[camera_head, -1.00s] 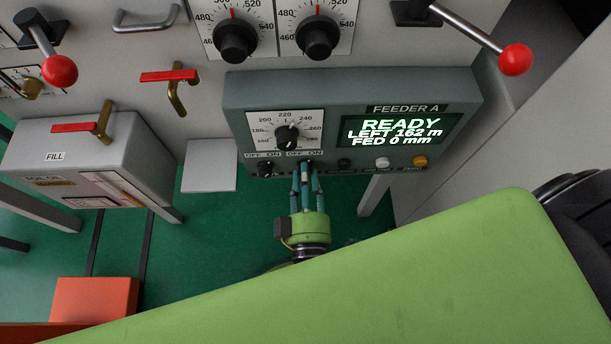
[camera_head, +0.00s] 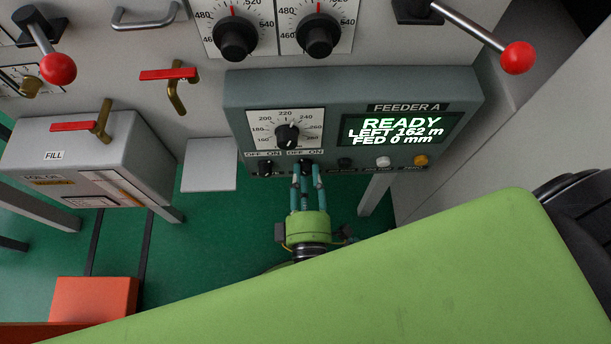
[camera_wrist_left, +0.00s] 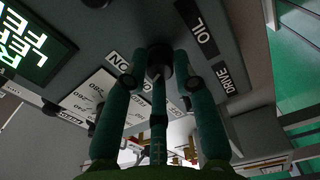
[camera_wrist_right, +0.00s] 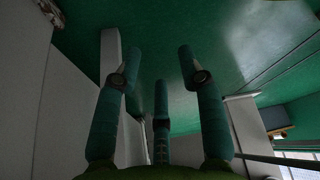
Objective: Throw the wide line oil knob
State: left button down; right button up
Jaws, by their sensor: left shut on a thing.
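The feeder panel (camera_head: 235,100) shows in the head view with two black OFF/ON knobs low on its front. The oil knob (camera_head: 305,166) is the right one of the pair. It also shows in the left wrist view (camera_wrist_left: 159,56), next to the OIL label (camera_wrist_left: 200,28). My left gripper (camera_head: 307,177) comes up from below and is shut on this knob; its fingertips partly cover it, so its pointer position cannot be read. My right gripper (camera_wrist_right: 158,72) shows only in the right wrist view, with its fingers apart and nothing between them.
The drive knob (camera_head: 265,168) sits close left of the held knob. A larger dial (camera_head: 287,137) and a READY display (camera_head: 400,131) are above. Push buttons (camera_head: 383,162) are to the right. A grey FILL box (camera_head: 140,150) with a red-handled valve stands at left. Green floor lies below.

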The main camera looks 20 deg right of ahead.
pick_arm(q)
jog(key=shift+s+d+n, duration=0.1)
jog(key=shift+d+n, duration=0.1)
jog(key=shift+n, duration=0.5)
pick_arm(e)
jog(key=shift+w+r, duration=0.1)
jog(key=shift+w, duration=0.75)
pick_arm(q)
jog(key=shift+n, duration=0.3)
pick_arm(e)
jog(key=shift+w, duration=0.1)
pick_arm(q)
jog(key=c, duration=1)
grip_release()
jog(key=shift+s+a, duration=0.1)
jog(key=v, duration=0.7)
jog(key=shift+s, duration=0.15)
pick_arm(e)
jog(key=shift+s, duration=0.35)
